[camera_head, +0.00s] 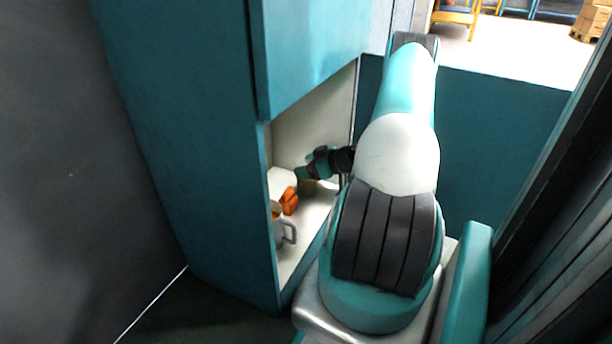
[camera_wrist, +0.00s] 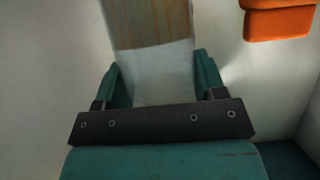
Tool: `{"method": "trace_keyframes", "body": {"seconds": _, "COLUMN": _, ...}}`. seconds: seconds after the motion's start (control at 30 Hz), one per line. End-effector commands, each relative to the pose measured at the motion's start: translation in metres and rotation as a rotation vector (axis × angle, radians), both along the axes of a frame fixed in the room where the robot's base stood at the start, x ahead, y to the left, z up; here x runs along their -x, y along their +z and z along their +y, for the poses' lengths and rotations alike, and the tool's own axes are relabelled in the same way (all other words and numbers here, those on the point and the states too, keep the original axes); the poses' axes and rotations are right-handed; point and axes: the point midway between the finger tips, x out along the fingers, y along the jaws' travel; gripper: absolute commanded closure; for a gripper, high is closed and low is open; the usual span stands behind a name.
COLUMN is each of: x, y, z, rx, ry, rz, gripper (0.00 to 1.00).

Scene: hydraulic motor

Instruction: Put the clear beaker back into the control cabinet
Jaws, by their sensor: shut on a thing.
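My gripper (camera_wrist: 152,78) is shut on the clear beaker (camera_wrist: 154,62), which sits between its two teal fingers in the wrist view. The beaker looks pale and see-through near the fingers and brownish further up. In the head view my gripper (camera_head: 303,173) reaches inside the open compartment of the teal control cabinet (camera_head: 200,140). A small brownish patch shows just below the gripper there, but the beaker is too small to make out clearly. Whether the beaker touches the cabinet's floor cannot be told.
An orange object (camera_head: 289,201) lies in the compartment left of my gripper; an orange object (camera_wrist: 280,22) also shows top right in the wrist view. A mug with a grey handle (camera_head: 289,232) stands nearer the front. The shelf right of the mug (camera_head: 307,232) is bare.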

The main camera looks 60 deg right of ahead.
Motion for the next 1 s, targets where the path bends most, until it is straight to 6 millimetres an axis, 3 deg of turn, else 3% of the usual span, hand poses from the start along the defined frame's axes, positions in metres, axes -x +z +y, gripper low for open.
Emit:
{"method": "trace_keyframes", "body": {"seconds": 0.37, "x": -0.001, "y": -0.006, "z": 0.000, "rx": 0.002, "ry": 0.001, "rz": -0.001, "gripper": 0.85}}
{"method": "trace_keyframes", "body": {"seconds": 0.4, "x": -0.001, "y": -0.006, "z": 0.000, "rx": 0.002, "ry": 0.001, "rz": 0.000, "gripper": 0.31}}
{"method": "trace_keyframes", "body": {"seconds": 0.5, "x": -0.001, "y": -0.005, "z": 0.000, "rx": 0.002, "ry": 0.001, "rz": 0.000, "gripper": 0.11}}
{"method": "trace_keyframes", "body": {"seconds": 0.83, "x": -0.001, "y": 0.000, "z": 0.000, "rx": 0.002, "ry": 0.001, "rz": -0.001, "gripper": 0.11}}
{"method": "trace_keyframes", "body": {"seconds": 1.0, "x": 0.023, "y": 0.015, "z": -0.003, "rx": 0.000, "ry": -0.004, "rz": 0.000, "gripper": 0.11}}
